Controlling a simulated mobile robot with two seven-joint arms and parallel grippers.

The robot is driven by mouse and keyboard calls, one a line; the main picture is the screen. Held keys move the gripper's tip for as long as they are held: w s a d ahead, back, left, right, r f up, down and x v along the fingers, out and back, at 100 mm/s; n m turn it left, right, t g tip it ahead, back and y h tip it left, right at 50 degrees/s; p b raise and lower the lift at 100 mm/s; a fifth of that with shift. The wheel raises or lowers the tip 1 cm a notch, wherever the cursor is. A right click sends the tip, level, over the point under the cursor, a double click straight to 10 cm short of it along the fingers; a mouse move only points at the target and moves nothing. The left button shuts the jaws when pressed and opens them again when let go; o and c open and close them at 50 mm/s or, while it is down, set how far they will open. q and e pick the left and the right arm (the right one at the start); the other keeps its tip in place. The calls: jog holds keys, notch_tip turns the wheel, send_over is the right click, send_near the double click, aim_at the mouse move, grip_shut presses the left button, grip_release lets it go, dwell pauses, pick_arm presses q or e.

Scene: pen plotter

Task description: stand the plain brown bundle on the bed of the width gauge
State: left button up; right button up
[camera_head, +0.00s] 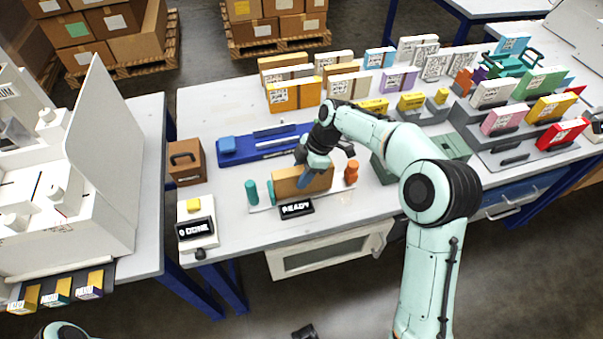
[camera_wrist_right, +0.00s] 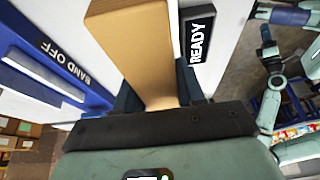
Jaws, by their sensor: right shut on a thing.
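The plain brown bundle (camera_head: 287,184) is upright, long side along the width gauge, over or on its pale bed (camera_head: 332,197). I cannot tell whether its underside touches the bed. It is between the teal posts (camera_head: 252,192) and the orange knob (camera_head: 351,171). The gauge's black display (camera_head: 296,209) reads READY. My right gripper (camera_head: 307,179) is shut on the bundle from above. In the right wrist view the bundle (camera_wrist_right: 135,45) runs out from between the fingers beside the READY display (camera_wrist_right: 198,40). My left gripper does not show clearly; only a dark part (camera_head: 305,332) at the bottom edge may be it.
A blue banding device (camera_head: 262,146) marked BAND OFF is just behind the gauge. A brown box with a handle (camera_head: 187,162) and a DONE panel (camera_head: 196,229) stand to the left. Rows of coloured boxes (camera_head: 295,94) fill the back and right. The table's front edge is close.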

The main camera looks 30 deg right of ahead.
jog(key=o, duration=1.2)
jog(key=shift+c, duration=0.2)
jog(key=shift+r, duration=0.15)
jog(key=p+v, duration=0.1)
jog(key=v, duration=1.1)
jog(key=shift+p, duration=0.4)
jog(key=shift+s, duration=0.1)
